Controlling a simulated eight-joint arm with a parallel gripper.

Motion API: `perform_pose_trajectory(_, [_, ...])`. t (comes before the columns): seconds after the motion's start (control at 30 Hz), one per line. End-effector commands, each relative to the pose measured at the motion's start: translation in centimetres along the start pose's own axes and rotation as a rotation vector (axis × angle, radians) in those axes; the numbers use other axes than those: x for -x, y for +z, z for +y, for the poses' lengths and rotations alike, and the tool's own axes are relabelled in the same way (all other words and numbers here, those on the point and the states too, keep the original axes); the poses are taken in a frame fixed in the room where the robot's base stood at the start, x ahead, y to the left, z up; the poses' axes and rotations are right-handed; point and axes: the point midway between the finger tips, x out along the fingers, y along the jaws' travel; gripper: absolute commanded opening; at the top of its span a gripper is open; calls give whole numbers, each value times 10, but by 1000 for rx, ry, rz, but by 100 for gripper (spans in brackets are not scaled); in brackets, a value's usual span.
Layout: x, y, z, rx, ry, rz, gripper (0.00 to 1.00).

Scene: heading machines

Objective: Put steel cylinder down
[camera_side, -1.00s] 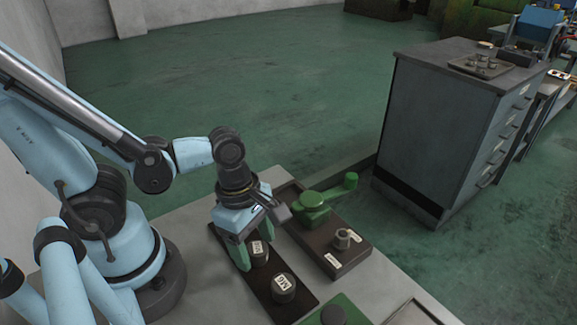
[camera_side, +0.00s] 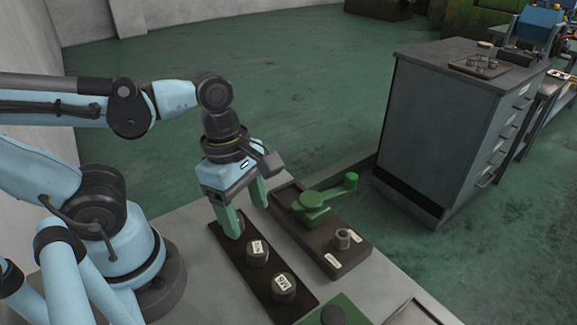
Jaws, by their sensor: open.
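Two dark grey steel cylinders with white labels stand upright on a dark rectangular tray (camera_side: 238,268). One cylinder (camera_side: 258,253) is near the middle of the tray. The other cylinder (camera_side: 283,287) is nearer the front right end. My gripper (camera_side: 246,216) is open and empty, with its green fingers pointing down. It is above the far end of the tray, up and behind the middle cylinder, and does not appear to touch it. The label text is too small to read surely.
To the right, a dark base (camera_side: 353,257) carries a green lever device (camera_side: 314,207) and a small grey ring-shaped part (camera_side: 343,238). A green plate with a dark round part (camera_side: 333,314) is at the front edge. A grey drawer cabinet (camera_side: 440,130) stands beyond the table.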

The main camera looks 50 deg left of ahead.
Motion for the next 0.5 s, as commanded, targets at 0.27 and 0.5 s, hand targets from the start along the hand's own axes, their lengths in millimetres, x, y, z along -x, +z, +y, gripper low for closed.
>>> perform_pose_trajectory(0.27, [30,0,0,0,0,0,67])
perform_pose_trajectory(0.5, [40,0,1,-23,6,-2,67])
